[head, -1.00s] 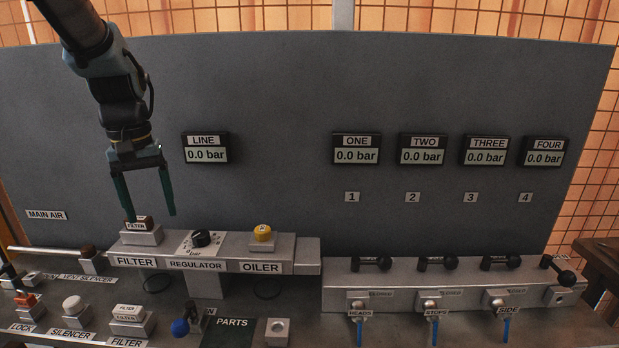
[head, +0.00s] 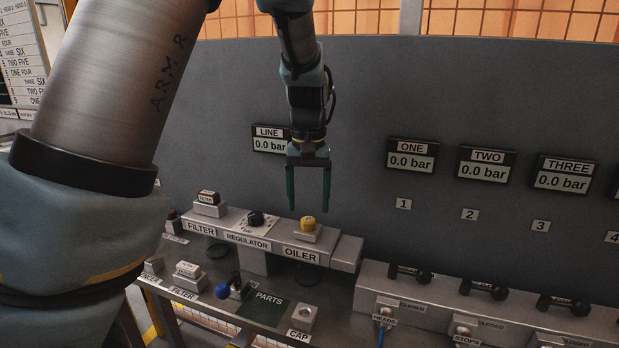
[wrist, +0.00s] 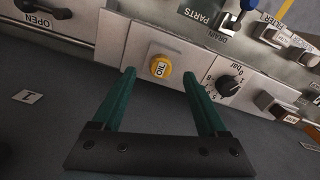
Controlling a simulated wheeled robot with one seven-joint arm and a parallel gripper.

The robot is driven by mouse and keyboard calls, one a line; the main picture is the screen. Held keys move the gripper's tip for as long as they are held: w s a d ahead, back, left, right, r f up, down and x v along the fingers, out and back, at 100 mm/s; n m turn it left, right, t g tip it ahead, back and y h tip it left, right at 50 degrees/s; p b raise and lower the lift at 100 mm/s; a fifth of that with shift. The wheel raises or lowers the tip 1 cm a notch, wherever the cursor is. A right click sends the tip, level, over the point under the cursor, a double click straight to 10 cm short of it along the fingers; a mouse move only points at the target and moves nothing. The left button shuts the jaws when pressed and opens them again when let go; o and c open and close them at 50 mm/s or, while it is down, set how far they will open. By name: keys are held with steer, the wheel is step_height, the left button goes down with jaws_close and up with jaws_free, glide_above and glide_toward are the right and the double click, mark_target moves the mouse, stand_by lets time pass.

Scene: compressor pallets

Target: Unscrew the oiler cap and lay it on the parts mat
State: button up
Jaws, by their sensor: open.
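The yellow oiler cap (head: 307,223) sits on its square base above the OILER label. In the wrist view the cap (wrist: 160,66), marked OIL, shows beyond and between the fingertips. My gripper (head: 308,207) is open and empty, pointing down, with its fingertips a little above the cap and apart from it. The wrist view shows both green fingers (wrist: 158,74) spread wide. The dark green parts mat (head: 262,310), marked PARTS, lies on the bench below and left of the oiler, and its visible surface looks bare.
The regulator knob (head: 256,218) and the filter cap (head: 207,197) stand left of the oiler. A blue-ended drain lever (head: 224,290) is beside the mat. A block labelled CAP (head: 303,316) stands right of it. Valve handles (head: 410,274) line the right. The LINE gauge reads 0.0 bar.

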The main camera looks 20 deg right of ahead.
mark_target(310, 220)
steer(key=shift+f, duration=2.1)
jaws_close()
steer(key=shift+n, duration=1.9)
steer(key=n, duration=0.3)
steer(key=shift+d, duration=0.1)
steer(key=shift+n, duration=0.3)
steer(key=n, duration=0.3)
steer(key=shift+n, duration=0.3)
